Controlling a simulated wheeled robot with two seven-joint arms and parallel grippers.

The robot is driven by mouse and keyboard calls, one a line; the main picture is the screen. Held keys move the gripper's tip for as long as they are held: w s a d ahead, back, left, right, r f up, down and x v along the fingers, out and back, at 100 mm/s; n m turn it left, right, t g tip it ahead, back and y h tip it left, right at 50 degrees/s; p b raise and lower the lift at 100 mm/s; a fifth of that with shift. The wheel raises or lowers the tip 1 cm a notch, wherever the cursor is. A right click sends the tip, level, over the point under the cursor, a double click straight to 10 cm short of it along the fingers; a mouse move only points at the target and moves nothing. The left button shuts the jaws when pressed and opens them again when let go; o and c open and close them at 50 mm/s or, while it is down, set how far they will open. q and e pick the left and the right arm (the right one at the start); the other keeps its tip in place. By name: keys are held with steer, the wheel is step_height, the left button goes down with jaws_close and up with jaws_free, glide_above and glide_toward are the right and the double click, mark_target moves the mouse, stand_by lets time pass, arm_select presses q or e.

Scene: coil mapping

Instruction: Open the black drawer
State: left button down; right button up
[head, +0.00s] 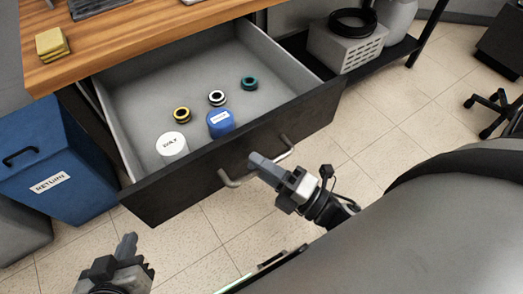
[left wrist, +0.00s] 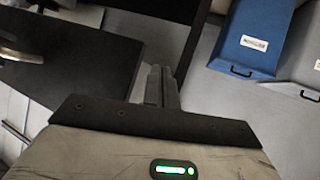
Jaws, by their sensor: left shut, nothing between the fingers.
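The black drawer (head: 300,122) is pulled well out from under the wooden desk, with its grey inside showing. Its pale bar handle (head: 232,182) is on the black front. My right gripper (head: 264,167) is at the middle of the handle, its fingers closed across the bar and hiding part of it. My left gripper (head: 127,245) is shut and empty, below and left of the drawer front, apart from it. Its closed fingers also show in the left wrist view (left wrist: 161,86).
In the drawer lie a white can (head: 172,147), a blue can (head: 221,123) and several small rings or coils. A blue bin (head: 50,165) stands at left. A grey box (head: 345,48) sits on a low shelf.

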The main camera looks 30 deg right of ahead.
stand_by(0.3)
arm_select(q)
steer(key=shift+f+b, duration=0.25)
steer(key=shift+b, duration=0.6)
arm_select(e)
steer(key=v, duration=1.6)
arm_select(q)
steer(key=shift+f, duration=0.1)
